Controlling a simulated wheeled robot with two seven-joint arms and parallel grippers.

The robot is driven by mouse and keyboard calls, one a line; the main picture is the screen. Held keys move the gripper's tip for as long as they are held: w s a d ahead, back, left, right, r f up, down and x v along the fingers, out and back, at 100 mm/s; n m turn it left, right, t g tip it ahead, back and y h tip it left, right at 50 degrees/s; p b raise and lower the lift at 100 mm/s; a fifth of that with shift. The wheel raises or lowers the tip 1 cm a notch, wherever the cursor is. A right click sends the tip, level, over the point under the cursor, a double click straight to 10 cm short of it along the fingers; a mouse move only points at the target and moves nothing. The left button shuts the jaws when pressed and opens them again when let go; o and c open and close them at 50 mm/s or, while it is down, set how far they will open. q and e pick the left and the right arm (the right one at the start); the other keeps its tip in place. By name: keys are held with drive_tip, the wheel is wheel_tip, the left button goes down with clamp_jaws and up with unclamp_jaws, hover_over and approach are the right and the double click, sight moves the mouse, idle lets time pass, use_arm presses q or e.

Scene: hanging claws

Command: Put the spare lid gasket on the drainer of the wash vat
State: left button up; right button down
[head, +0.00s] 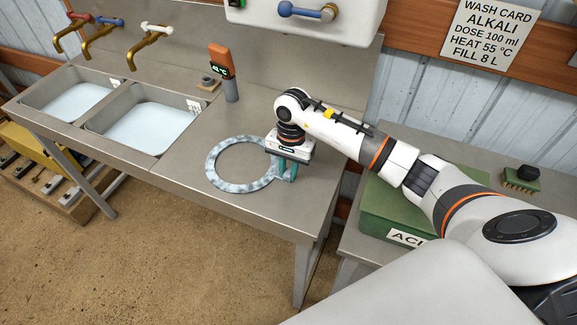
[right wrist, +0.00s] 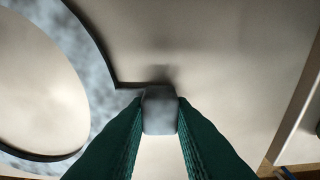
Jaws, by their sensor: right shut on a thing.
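The lid gasket is a flat mottled grey ring (head: 213,172) with a small tab at its right side. It lies on or just above the bare steel drainer (head: 190,140), to the right of the two basins; I cannot tell whether it touches. My right gripper (head: 286,172) is over the drainer's right part, pointing down, its teal fingers shut on the tab. In the right wrist view the fingers (right wrist: 159,125) pinch the grey tab, and part of the ring (right wrist: 92,70) curves off at left. My left gripper is not in view.
Two filled basins (head: 140,125) stand left, under several taps (head: 150,40). A thermometer-like orange device (head: 222,65) stands behind the ring. Drainer front is clear.

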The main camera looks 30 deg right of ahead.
drive_tip(key=shift+f, duration=0.15)
drive_tip(key=c, duration=1.3)
unclamp_jaws()
drive_tip(key=shift+o, duration=0.2)
drive_tip(key=shift+r, duration=0.2)
drive_tip(key=shift+w+r, duration=0.1)
drive_tip(key=shift+r, duration=0.15)
wheel_tip(320, 180, up, 11)
drive_tip(key=d+b, duration=0.1)
drive_tip(key=b, duration=0.2)
drive_tip(key=shift+w+r, duration=0.2)
drive_tip(key=shift+w, duration=0.2)
